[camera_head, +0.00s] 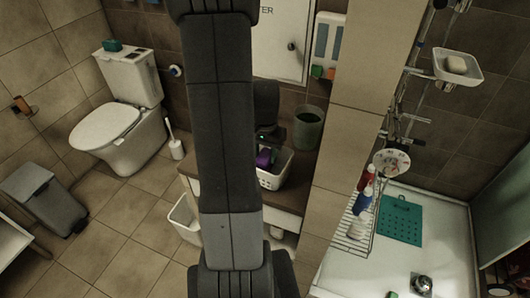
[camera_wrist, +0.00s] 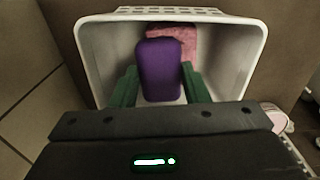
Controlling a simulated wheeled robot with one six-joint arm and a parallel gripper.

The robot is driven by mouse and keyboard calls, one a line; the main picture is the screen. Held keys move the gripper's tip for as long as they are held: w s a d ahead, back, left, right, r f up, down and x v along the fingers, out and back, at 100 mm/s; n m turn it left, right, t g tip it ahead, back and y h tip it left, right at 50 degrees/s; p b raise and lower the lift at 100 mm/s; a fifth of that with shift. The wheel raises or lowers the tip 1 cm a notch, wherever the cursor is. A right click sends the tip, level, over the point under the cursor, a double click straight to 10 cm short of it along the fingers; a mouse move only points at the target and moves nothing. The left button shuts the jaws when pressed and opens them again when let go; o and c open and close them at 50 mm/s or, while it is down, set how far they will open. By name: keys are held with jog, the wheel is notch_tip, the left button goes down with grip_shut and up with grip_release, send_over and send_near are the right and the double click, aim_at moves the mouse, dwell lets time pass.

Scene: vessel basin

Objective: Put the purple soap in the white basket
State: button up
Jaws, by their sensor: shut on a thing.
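The purple soap (camera_wrist: 158,70) is between the green fingers of my gripper (camera_wrist: 158,84), which is shut on it. In the wrist view the soap is over or inside the white basket (camera_wrist: 87,50), whose walls surround it on the far side and both sides. In the head view the soap (camera_head: 263,159) shows at the white basket (camera_head: 271,180), just below my gripper (camera_head: 266,146). Whether the soap touches the basket floor cannot be told. My arm hides the basket's left part in the head view.
A pink item (camera_wrist: 176,42) lies in the basket behind the soap. The basket stands on a brown counter (camera_head: 286,217) with a dark green bin (camera_head: 307,128) behind it. A tiled wall (camera_head: 350,130) rises to the right. A toilet (camera_head: 120,125) stands at the left.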

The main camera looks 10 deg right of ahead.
aim_at(265, 156)
jog(key=shift+f+b, duration=0.45)
jog(key=o, duration=1)
jog(key=shift+r, duration=0.1)
notch_tip(265, 156, up, 13)
jog(key=shift+f, duration=0.1)
